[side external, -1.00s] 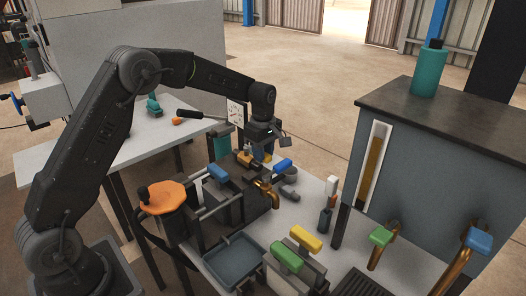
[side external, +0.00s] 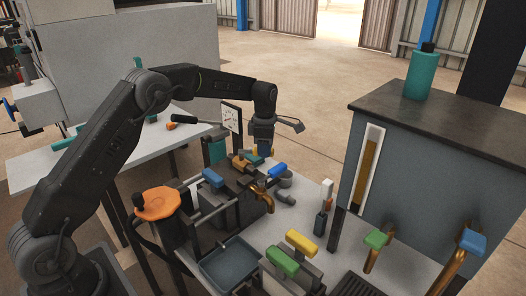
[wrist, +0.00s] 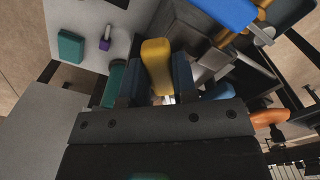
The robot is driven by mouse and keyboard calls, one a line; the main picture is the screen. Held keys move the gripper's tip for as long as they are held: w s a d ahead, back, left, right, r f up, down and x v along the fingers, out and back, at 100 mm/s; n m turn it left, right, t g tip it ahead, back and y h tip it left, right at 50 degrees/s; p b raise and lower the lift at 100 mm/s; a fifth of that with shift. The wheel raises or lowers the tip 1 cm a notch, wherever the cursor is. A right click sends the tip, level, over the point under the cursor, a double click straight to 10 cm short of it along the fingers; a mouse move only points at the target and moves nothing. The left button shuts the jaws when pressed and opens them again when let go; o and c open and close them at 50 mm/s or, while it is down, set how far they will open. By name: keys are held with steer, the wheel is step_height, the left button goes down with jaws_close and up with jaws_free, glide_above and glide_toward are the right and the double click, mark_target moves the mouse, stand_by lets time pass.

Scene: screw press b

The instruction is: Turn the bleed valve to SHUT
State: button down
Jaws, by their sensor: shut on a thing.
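A yellow handle (wrist: 157,65) sits between the two dark blue fingers of my gripper (wrist: 158,82) in the wrist view, and the gripper is shut on it. I take it for the bleed valve's handle; no SHUT marking is readable. In the side view my gripper (side external: 263,146) points down at the back of the press, behind the dark block. Only a small bit of the yellow handle (side external: 256,150) shows beside the fingers there. A brass fitting (side external: 240,163) lies just below and left of it.
A blue handle (side external: 278,170) is close by on the right, another blue handle (side external: 212,177) to the left. A gauge (side external: 232,118) stands just behind. An orange handwheel (side external: 158,202), a tray (side external: 230,262) and green (side external: 282,262) and yellow (side external: 302,242) levers lie nearer the camera.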

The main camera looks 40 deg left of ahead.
steer(key=w+a+n, duration=0.2)
steer(key=a+n, duration=0.3)
steer(key=n, duration=0.5)
steer(key=shift+w+a, duration=0.35)
steer(key=shift+a, duration=0.05)
steer(key=shift+r+n, duration=0.1)
steer(key=shift+n, duration=0.2)
steer(key=c, duration=0.9)
jaws_free()
step_height(320, 180, up, 12)
stand_by(0.4)
